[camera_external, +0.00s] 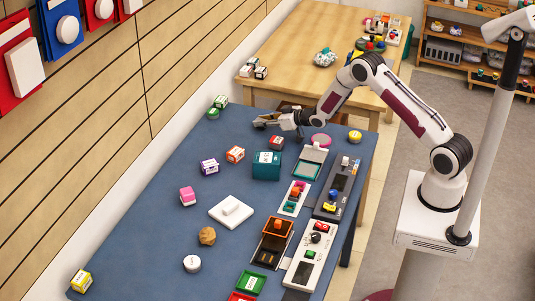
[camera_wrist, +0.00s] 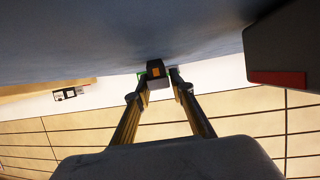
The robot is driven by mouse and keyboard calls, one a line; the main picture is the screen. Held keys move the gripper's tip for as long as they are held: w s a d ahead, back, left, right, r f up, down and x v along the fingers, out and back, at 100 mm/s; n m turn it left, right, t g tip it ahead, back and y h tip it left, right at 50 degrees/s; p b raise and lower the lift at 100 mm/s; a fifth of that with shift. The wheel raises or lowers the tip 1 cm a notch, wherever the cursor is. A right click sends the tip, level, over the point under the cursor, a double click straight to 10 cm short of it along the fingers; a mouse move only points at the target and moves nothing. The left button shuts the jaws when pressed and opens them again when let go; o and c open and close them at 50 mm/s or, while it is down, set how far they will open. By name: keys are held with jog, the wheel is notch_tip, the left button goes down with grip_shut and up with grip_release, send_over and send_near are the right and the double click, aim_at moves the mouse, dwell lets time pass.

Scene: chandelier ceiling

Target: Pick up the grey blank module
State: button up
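My gripper (camera_external: 262,123) is low over the far left part of the blue table in the external view. In the wrist view, a small dark grey block with an orange patch (camera_wrist: 156,72) shows between the fingertips of my gripper (camera_wrist: 158,78). The fingers stand apart on either side of it. I cannot tell whether they touch it, or whether the block is between them or just beyond. It may be the grey blank module, but no plain grey module shows clearly. In the external view, the fingers hide the spot beneath them.
A green round item (camera_external: 213,114) and a green-and-white box (camera_external: 221,101) stand left of my gripper. A red-topped box (camera_external: 276,142) and a teal box (camera_external: 266,171) are nearer the camera. Device panels (camera_external: 337,183) line the right edge. The wall runs along the left.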

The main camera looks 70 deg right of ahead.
jog(key=c, duration=0.3)
jog(key=shift+r, duration=0.1)
jog(key=shift+r, duration=4.9)
